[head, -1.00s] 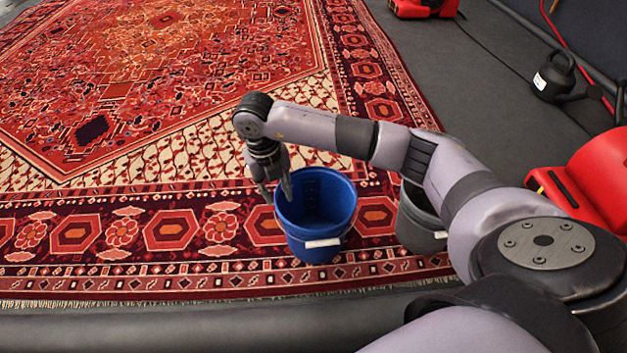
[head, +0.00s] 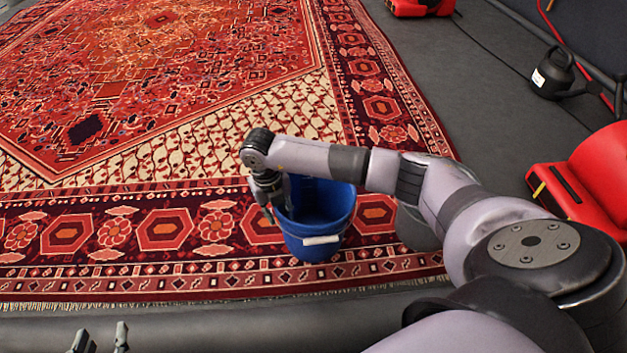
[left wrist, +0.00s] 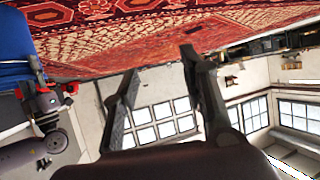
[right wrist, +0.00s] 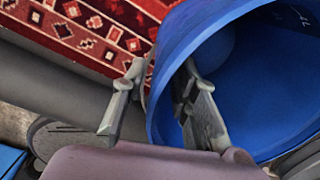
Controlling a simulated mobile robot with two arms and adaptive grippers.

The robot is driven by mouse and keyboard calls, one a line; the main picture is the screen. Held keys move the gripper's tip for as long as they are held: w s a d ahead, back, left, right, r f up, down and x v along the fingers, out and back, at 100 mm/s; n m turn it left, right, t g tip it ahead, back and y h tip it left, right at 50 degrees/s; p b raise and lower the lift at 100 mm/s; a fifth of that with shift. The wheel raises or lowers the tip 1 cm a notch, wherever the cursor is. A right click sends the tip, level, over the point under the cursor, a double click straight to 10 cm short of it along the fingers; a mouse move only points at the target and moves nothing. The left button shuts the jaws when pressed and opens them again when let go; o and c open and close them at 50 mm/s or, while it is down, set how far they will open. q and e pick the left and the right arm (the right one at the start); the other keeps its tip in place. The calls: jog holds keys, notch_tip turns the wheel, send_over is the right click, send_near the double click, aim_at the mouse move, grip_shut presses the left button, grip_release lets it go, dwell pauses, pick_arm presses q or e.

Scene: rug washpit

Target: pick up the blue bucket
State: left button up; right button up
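The blue bucket (head: 320,240) stands upright on the rug, with a white grip on its front. It also shows in the right wrist view (right wrist: 262,85) and at the left edge of the left wrist view (left wrist: 14,45). My right gripper (head: 276,208) is at the bucket's left rim. In the right wrist view its fingers (right wrist: 160,75) are apart, one outside the wall and one inside the opening, with the rim between them. My left gripper (head: 98,338) shows only its fingertips at the bottom left, away from the bucket. In the left wrist view it is open and empty (left wrist: 160,60).
A patterned red rug (head: 160,100) covers the floor under the bucket. A grey bucket (head: 418,228) stands just right of the blue one, partly behind my right arm. A red machine (head: 590,180) and a dark watering can (head: 553,75) are at the right. A dark rounded edge runs along the front.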

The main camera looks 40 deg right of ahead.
jog(key=shift+f, duration=0.65)
pick_arm(q)
jog(key=shift+w+d+r+t, duration=0.15)
jog(key=shift+w+r+t, duration=0.15)
jog(key=shift+r, duration=0.15)
jog(key=shift+w+d+r+t, duration=0.1)
jog(key=shift+w+r+t, duration=0.15)
jog(key=shift+r, duration=0.2)
pick_arm(e)
jog(key=shift+c, duration=0.4)
grip_shut()
jog(key=shift+d, duration=0.1)
